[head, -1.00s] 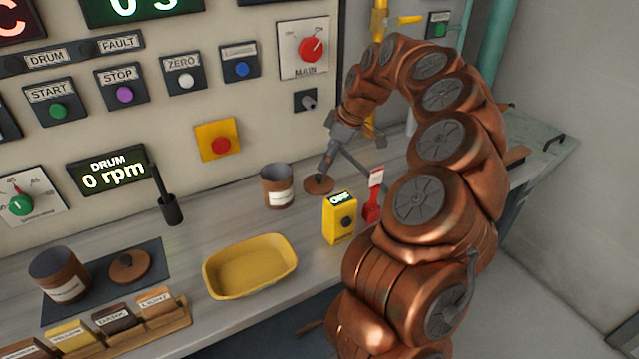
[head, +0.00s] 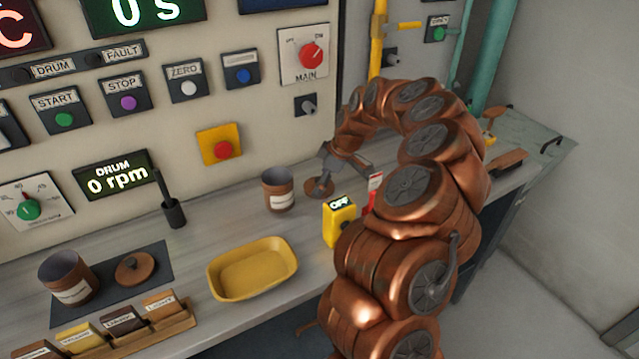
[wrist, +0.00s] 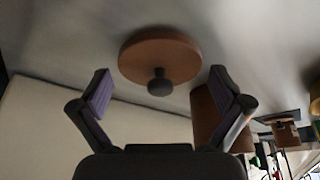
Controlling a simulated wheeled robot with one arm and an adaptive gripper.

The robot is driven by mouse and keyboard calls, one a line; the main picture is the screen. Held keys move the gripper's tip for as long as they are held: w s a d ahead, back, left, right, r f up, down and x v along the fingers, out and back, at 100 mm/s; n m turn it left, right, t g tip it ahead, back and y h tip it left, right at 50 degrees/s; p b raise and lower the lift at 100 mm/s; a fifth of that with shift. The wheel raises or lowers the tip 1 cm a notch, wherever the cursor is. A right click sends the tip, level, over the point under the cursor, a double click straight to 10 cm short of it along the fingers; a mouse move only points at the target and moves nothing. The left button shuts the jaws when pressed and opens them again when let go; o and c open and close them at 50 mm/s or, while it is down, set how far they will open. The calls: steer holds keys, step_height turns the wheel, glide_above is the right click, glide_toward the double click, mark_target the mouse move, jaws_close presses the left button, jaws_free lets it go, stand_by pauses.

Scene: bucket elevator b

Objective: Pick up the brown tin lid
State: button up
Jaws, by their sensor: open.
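A round brown lid (head: 317,190) with a dark knob lies on the bench, right of a brown tin (head: 278,190) with a pale label. In the wrist view the lid (wrist: 160,52) is ahead of my gripper (wrist: 160,82), with its knob centred between the two spread fingers. My gripper (head: 338,168) is open and empty, close to the lid in the head view. I cannot tell whether a finger touches it. A second brown lid (head: 136,268) lies on a dark mat beside another brown tin (head: 68,278) at the left.
A yellow box reading OFF (head: 340,222) and a red-and-white tag (head: 374,190) stand close to my arm. A yellow tray (head: 252,268) lies in front of the tin. The control panel (head: 250,110) rises behind the bench. Bare bench lies left of the tin.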

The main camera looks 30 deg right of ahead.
steer(key=c, duration=0.8)
steer(key=shift+c, duration=0.2)
